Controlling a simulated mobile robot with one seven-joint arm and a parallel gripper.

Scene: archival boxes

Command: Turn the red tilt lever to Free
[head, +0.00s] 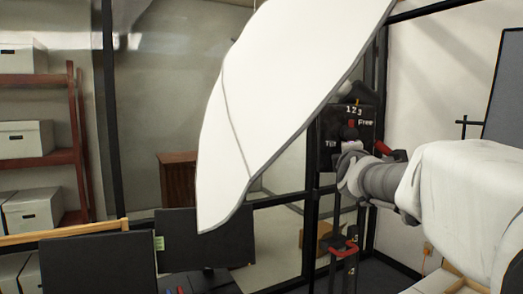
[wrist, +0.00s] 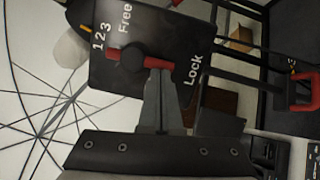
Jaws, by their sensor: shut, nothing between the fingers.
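The black tilt panel (wrist: 105,72) fills the upper middle of the wrist view, turned sideways, with white "1 2 3", "Free" and "Lock" marks.
A large white umbrella (head: 270,85) hangs left of the panel; its ribbed inside (wrist: 40,110) fills the wrist view's left. A red clamp handle (head: 345,248) sits on the stand below. Dark monitors (head: 98,265) and a box shelf (head: 35,80) stand left.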

